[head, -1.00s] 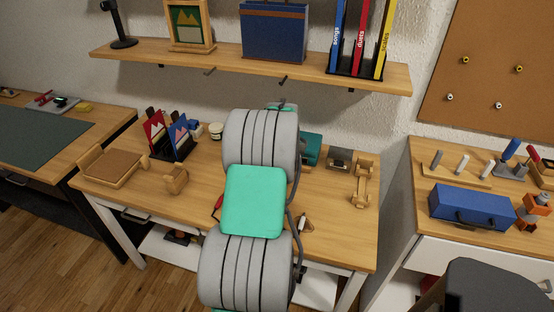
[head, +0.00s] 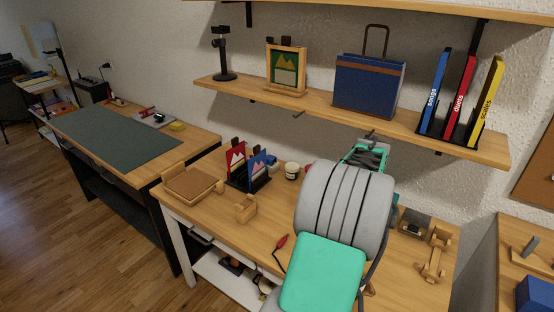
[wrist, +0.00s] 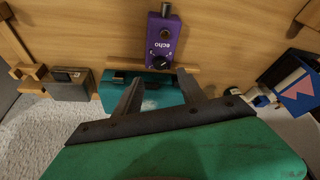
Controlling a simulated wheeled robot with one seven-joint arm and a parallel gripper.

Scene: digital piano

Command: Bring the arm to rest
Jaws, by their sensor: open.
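My arm, with its grey ribbed links and a green cover, rises over the wooden desk (head: 270,225) in the head view and hides part of it. My gripper (wrist: 161,84) shows in the wrist view with its two dark fingers spread apart and nothing between them. Its fingers appear in front of a teal case (wrist: 148,91) and a purple pedal marked "echo" (wrist: 163,42). I cannot tell whether they touch the case. In the head view the arm's far end is mostly hidden behind the grey link, near the shelf's lower edge.
A wall shelf (head: 300,103) with books, a blue case (head: 368,88) and a framed picture stands close above the arm. On the desk are a card holder (head: 248,182), a white jar (head: 292,171) and wooden pieces (head: 435,255). Floor (head: 100,250) is open at left.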

